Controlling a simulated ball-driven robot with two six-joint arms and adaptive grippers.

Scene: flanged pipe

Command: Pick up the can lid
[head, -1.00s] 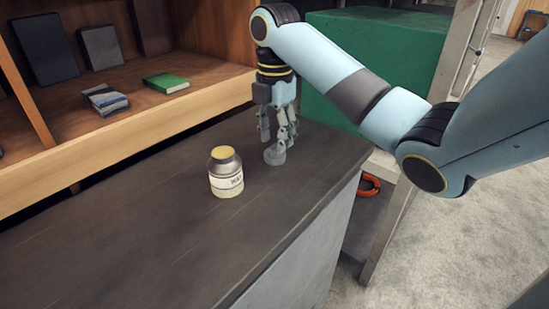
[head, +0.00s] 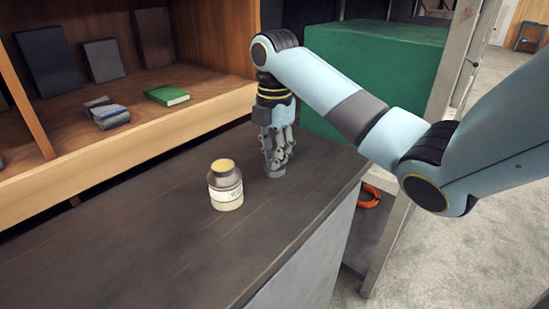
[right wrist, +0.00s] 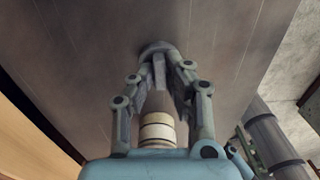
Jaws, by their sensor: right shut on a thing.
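The can lid (head: 275,173) is a small grey round piece at the right arm's fingertips, on or just above the dark counter top. My right gripper (head: 277,166) points down and is shut on it. In the right wrist view the lid (right wrist: 157,48) shows at the far end of the fingers (right wrist: 163,68), partly hidden by them. A labelled can (head: 226,185) with a grey shoulder and yellowish top stands upright on the counter, left of and nearer than the gripper. My left gripper is not in view.
The dark counter (head: 150,240) is clear in front and to the left of the can. Behind it, a wooden shelf (head: 140,130) holds a green book (head: 167,95) and grey items. A green box (head: 385,75) stands behind my right arm.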

